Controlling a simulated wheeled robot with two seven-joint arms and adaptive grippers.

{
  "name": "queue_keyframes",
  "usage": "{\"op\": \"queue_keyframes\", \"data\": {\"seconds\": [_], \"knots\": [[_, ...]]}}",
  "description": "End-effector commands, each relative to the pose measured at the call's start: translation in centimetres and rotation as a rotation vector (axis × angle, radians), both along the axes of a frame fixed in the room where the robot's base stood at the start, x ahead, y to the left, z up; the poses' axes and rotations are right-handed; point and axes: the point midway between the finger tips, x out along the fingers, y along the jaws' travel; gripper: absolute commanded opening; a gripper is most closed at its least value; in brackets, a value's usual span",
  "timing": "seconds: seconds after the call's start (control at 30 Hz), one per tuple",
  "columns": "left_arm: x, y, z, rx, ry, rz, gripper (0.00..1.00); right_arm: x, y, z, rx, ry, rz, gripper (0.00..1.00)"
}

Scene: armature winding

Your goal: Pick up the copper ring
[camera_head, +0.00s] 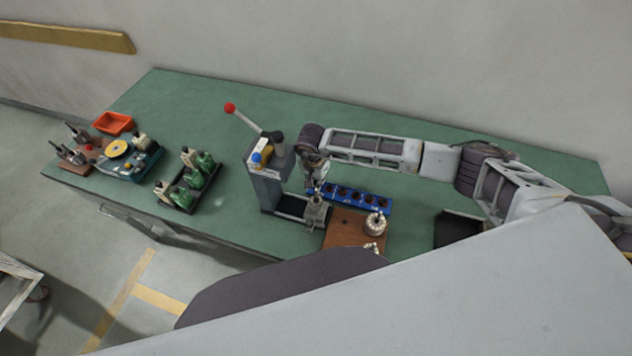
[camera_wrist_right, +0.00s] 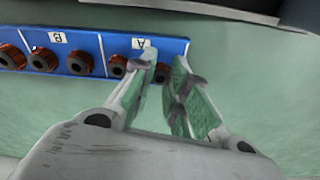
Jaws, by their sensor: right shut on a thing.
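A blue tray (camera_head: 382,208) holds a row of dark-centred copper rings; it also shows in the right wrist view (camera_wrist_right: 98,45), with labels A and B. My right gripper (camera_wrist_right: 165,58) reaches over the labelled A end of the tray. Its two fingers stand either side of a copper ring (camera_wrist_right: 162,73) and are shut on it. The ring still appears at tray level, and its lower part is hidden. Other copper rings (camera_wrist_right: 117,65) sit to its left. In the head view my right gripper (camera_head: 318,186) is small beside the press. My left gripper is not in view.
A grey press (camera_head: 266,185) with a red-knobbed lever stands close left of my right gripper. A brown board (camera_head: 345,230) with a pale round part (camera_head: 375,224) lies in front of the tray. Fixtures and an orange bin (camera_head: 113,123) occupy the left end of the green table.

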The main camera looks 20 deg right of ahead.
Motion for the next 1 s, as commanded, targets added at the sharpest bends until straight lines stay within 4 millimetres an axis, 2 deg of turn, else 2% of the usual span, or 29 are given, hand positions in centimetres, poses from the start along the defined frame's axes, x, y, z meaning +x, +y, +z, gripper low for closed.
{"op": "queue_keyframes", "data": {"seconds": [0.17, 0.6, 0.8, 1.0], "knots": [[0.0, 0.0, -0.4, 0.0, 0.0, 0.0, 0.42, 0.1, 0.0, 1.6, 0.0, -0.004, 0.0, 0.06], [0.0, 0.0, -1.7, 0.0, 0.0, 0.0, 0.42, 0.1, 0.0, 7.8, 0.0, -0.004, 0.0, 0.06], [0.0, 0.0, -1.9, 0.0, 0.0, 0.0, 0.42, 0.0, 0.0, 9.2, 0.001, -0.002, 0.0, 0.06], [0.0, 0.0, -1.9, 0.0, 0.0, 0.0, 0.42, 0.0, 0.0, 9.5, 0.0, -0.001, 0.0, 0.06]]}}
